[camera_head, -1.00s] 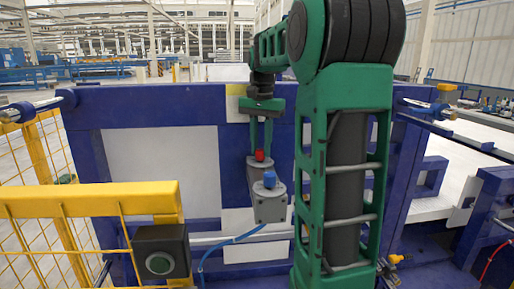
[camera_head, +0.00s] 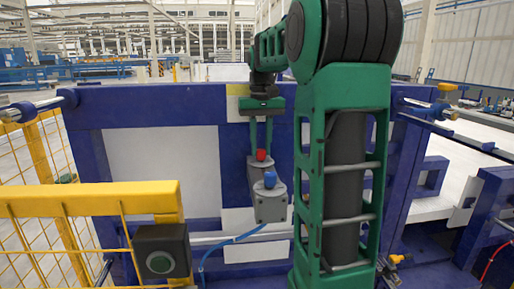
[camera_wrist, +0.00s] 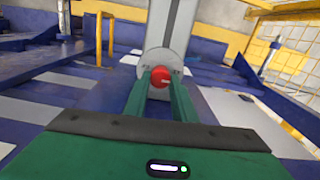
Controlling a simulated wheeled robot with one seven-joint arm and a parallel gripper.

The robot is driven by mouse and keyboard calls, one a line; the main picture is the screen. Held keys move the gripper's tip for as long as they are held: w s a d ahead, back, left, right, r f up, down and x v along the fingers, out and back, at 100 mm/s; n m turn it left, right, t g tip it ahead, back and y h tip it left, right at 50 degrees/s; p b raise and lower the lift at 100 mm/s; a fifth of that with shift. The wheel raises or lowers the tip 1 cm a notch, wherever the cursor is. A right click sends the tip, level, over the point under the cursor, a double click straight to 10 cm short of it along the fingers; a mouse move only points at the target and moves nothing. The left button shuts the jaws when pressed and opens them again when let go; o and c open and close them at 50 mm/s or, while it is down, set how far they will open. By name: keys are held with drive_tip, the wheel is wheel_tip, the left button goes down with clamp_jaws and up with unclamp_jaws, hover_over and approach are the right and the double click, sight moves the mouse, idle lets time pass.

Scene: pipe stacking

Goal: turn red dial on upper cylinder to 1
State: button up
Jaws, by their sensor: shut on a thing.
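The red dial (camera_head: 261,155) sits on top of the upper grey cylinder (camera_head: 259,172). In the wrist view the red dial (camera_wrist: 160,77) shows between the far ends of my two green fingers, with a pale mark on its right side. A round grey plate (camera_wrist: 159,61) surrounds it. My gripper (camera_head: 261,148) points down over the dial, and its fingers are shut on it. It also shows in the wrist view (camera_wrist: 160,80). I cannot read any numbers around the dial.
A blue dial (camera_head: 270,179) tops the lower grey cylinder (camera_head: 270,207), just below and right of the red one. A blue hose (camera_head: 228,242) runs from it to the left. A yellow fence (camera_head: 90,200) and a dark button box (camera_head: 161,252) stand at the front left.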

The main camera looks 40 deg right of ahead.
sight(260, 149)
drive_tip(key=shift+w+a+r+n, duration=0.1)
drive_tip(key=shift+w+n, duration=0.15)
drive_tip(key=shift+n, duration=0.95)
drive_tip(key=o, duration=1)
drive_tip(key=shift+o, duration=0.2)
drive_tip(key=shift+s, duration=0.1)
wheel_tip(260, 149, up, 6)
drive_tip(key=shift+f, duration=0.25)
drive_tip(key=shift+r, duration=2.45)
